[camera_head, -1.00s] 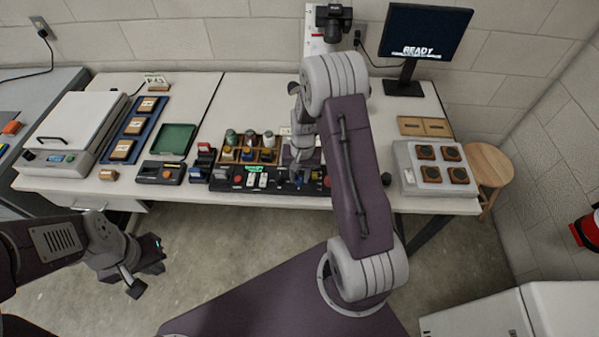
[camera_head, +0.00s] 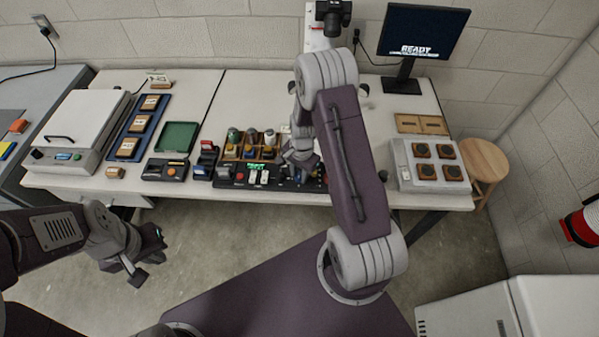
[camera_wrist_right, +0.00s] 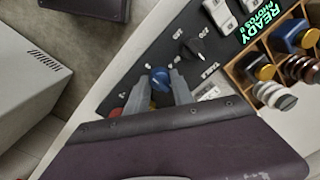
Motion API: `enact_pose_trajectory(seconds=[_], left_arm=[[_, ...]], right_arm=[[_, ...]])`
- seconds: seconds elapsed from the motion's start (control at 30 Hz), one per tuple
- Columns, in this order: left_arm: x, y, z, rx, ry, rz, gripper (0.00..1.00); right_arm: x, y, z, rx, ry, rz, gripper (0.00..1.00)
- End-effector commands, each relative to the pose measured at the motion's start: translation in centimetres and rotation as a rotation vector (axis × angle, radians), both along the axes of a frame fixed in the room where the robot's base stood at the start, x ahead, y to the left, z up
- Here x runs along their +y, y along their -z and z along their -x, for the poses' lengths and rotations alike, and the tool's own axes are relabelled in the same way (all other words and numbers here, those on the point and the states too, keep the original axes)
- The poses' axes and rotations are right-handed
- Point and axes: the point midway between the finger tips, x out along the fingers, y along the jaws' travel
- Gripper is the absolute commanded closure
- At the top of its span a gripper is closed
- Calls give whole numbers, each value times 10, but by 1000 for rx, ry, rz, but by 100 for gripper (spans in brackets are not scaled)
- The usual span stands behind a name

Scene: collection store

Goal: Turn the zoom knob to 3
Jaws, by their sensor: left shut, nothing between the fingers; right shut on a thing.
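The black control panel (camera_head: 232,183) lies along the table's front edge, with a green lit display (camera_wrist_right: 262,22). In the right wrist view a round blue knob (camera_wrist_right: 160,77) sits between the fingertips of my right gripper (camera_wrist_right: 160,84), which is shut on it. A black pointer knob (camera_wrist_right: 195,48) with small white labels around it stands beside it, clear of the fingers. The labels are too small to read, so I cannot tell which knob is the zoom knob. My left gripper (camera_head: 150,262) is shut and empty, in front of the table, away from the panel.
A wooden rack (camera_head: 229,152) of several coloured bottles stands right behind the panel. A black box with an orange button (camera_head: 166,171) and a green tray (camera_head: 178,136) are to its left. The monitor (camera_head: 424,32) reads READY.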

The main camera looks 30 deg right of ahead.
Motion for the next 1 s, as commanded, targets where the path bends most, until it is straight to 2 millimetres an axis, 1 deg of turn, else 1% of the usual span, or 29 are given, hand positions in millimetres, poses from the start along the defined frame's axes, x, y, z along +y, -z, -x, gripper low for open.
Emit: enact_pose_trajectory(seconds=[0.47, 0.5, 0.53, 0.57, 0.87, 0.93, 1.0], left_arm=[[0, -1, 0, 0, 0, 0, 100], [0, -1, 0, 0, 0, 0, 100], [0, -1, 0, 0, 0, 0, 100], [0, -1, 0, 0, 0, 0, 100], [0, -1, 0, 0, 0, 0, 100], [0, -1, 0, 0, 0, 0, 100], [0, -2, 0, 0, 0, 0, 100]], right_arm=[[-1, -1, -2, -5, 10, 1, 100], [-1, -1, -2, -5, 10, 1, 61], [-1, -1, -2, -5, 10, 1, 52], [-1, -1, -2, -5, 10, 1, 50], [0, -2, -1, -2, 10, 0, 50], [-1, -10, -1, -5, 10, 1, 50], [-1, -24, -1, -6, 9, 2, 50]])
